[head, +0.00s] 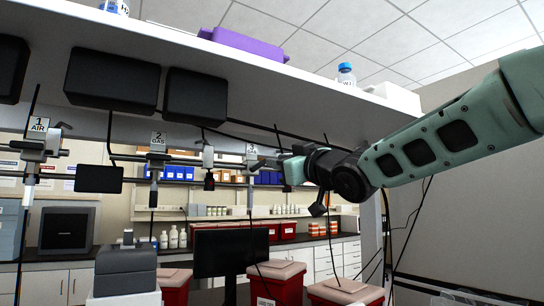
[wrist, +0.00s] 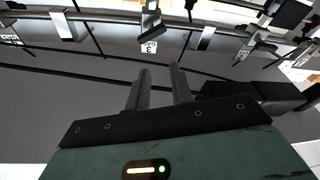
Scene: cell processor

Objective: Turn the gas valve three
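Gas valve three (head: 251,168) hangs from the pipe under the shelf, with a white "3" tag above its metal body. In the wrist view the valve (wrist: 151,22) is at the top centre, above its inverted "3" tag (wrist: 149,47). My gripper (head: 272,163) comes in from the right at about valve height in the head view and partly overlaps the pipe beside it. In the wrist view the two dark fingers of my gripper (wrist: 160,68) are apart with nothing between them, pointing toward the valve. No contact with the valve is visible.
Valve two (head: 156,165), tagged "2 GAS", and valve one (head: 36,155), tagged "1 AIR", hang further left. The white shelf (head: 300,65) runs overhead, with dark boxes (head: 113,79) under it and cables hanging down. Red bins (head: 277,280) and a monitor (head: 229,251) stand below.

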